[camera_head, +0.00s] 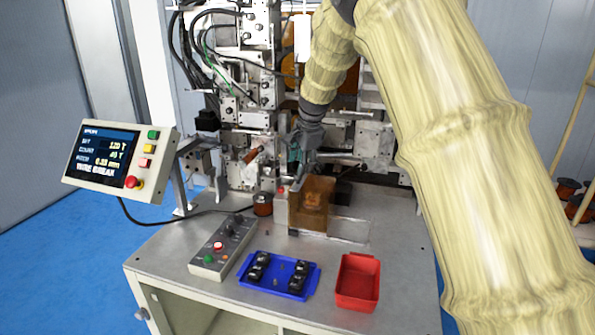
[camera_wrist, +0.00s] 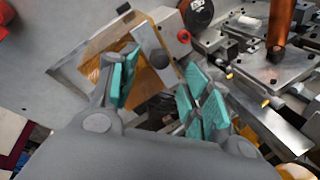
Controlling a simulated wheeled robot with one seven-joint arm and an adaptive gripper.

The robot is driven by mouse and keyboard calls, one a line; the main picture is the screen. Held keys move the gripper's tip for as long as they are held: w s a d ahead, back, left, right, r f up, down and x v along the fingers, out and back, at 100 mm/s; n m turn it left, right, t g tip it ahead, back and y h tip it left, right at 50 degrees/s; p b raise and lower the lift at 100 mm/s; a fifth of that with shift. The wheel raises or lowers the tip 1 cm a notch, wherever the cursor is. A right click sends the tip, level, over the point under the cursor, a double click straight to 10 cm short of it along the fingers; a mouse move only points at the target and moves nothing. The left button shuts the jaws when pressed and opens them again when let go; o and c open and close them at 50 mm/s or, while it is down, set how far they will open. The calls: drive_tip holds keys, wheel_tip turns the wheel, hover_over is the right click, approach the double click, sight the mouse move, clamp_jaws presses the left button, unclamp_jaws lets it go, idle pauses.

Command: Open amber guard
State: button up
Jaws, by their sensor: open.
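The amber guard (camera_head: 314,205) is a see-through brown box standing on the machine table in the head view. It looks closed, with something orange faintly visible through it. In the wrist view the amber guard (camera_wrist: 150,82) lies behind and between my fingers, partly hidden by the left finger. My gripper (camera_head: 301,158) is above the guard, near its upper left edge, in the head view. In the wrist view my gripper (camera_wrist: 158,95) has teal pads spread apart with nothing held between them. A grey metal bar with a red knob (camera_wrist: 183,37) lies beside the guard. I cannot tell whether a finger touches the guard.
The coil winder (camera_head: 250,100) rises close behind, with metal blocks and cables. A copper spool (camera_head: 263,204) stands left of the guard. In front are a control box (camera_head: 222,246), a blue tray (camera_head: 297,290) with black parts and a red bin (camera_head: 358,283). A display panel (camera_head: 118,160) is left.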

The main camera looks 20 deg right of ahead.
drive_tip(key=shift+p+x, duration=0.8)
drive_tip(key=shift+x, duration=1.8)
drive_tip(key=shift+s, duration=0.1)
clamp_jaws()
